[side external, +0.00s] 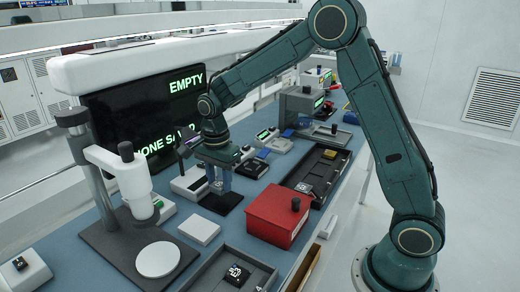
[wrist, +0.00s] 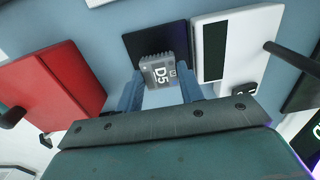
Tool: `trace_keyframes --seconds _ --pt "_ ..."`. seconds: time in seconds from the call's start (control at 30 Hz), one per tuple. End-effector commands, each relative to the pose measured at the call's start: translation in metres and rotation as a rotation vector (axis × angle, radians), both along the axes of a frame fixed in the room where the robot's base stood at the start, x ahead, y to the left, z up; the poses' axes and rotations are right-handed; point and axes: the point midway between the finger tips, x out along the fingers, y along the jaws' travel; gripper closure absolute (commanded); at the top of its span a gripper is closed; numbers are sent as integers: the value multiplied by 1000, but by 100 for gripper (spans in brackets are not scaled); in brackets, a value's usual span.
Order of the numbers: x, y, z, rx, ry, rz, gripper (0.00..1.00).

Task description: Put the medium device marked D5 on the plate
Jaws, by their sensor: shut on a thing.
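The grey device marked D5 (wrist: 163,71) sits between the two blue fingers of my gripper (wrist: 160,92) in the wrist view, its label facing the camera. My gripper is shut on it. In the side view my gripper (side external: 220,187) points down over a black square pad (side external: 222,204). The pad also shows behind the device in the wrist view (wrist: 138,41). I cannot tell whether the device touches the pad. A round white plate (side external: 158,259) lies bare on the dark base of a white stand instrument (side external: 122,175), at the front left of the side view.
A red box (side external: 277,216) with a black knob stands right of my gripper. A white square block (side external: 199,230) lies between the pad and the plate. A dark tray (side external: 232,256) holding a black marked piece is in front. A screen (side external: 145,112) reading EMPTY stands behind.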

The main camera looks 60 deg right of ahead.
Motion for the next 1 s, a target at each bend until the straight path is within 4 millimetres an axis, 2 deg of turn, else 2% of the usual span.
trace_keyframes --seconds 0.1,0.23,0.73,0.77,0.83,1.0 --pt "-1 0 -16 0 4 0 83" --pt "0 0 -27 0 2 0 83" --pt "0 0 -33 0 1 0 83" --pt "0 0 -33 0 1 0 57" --pt "0 0 -33 0 1 0 43" --pt "0 0 -33 0 1 0 41"
